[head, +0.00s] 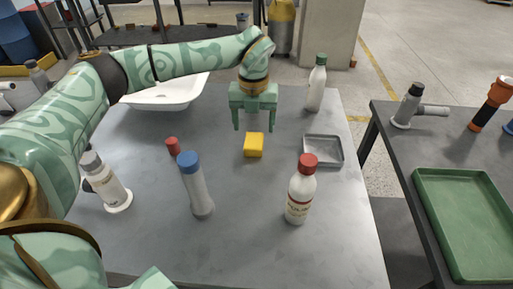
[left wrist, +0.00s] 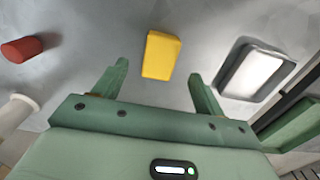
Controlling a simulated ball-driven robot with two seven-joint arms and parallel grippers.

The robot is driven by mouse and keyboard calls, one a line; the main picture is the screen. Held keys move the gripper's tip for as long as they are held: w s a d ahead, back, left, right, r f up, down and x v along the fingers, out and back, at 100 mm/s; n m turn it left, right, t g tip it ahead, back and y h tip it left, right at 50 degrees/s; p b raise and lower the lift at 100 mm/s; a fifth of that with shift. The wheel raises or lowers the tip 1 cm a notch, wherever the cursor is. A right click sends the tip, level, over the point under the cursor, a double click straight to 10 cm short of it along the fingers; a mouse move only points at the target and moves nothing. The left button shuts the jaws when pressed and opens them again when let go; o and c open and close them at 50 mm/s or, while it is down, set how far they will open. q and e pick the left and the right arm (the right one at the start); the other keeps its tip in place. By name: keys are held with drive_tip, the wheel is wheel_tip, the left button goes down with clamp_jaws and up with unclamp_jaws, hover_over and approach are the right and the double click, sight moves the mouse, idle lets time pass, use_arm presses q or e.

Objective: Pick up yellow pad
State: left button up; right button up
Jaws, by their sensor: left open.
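The yellow pad (head: 253,145) lies on the grey table (head: 250,240), near the middle. My left gripper (head: 254,128) is open, pointing down above the pad and a little behind it. In the left wrist view the pad (left wrist: 162,55) shows between and just beyond the two fingertips of the left gripper (left wrist: 159,70). The fingers do not touch it. My right gripper does not show.
A red-capped bottle (head: 299,194) stands front right. A metal tray (head: 323,150) is right. A green-capped bottle (head: 316,88) and white basin (head: 165,97) are behind.

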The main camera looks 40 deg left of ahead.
sight(254, 140)
use_arm(q)
wheel_tip(254, 140, down, 7)
drive_tip(key=b, duration=0.3)
drive_tip(key=shift+d+r, duration=0.1)
drive_tip(key=shift+r, duration=0.05)
drive_tip(key=shift+s+r, duration=0.15)
drive_tip(key=shift+r, duration=0.05)
drive_tip(key=c, duration=1.1)
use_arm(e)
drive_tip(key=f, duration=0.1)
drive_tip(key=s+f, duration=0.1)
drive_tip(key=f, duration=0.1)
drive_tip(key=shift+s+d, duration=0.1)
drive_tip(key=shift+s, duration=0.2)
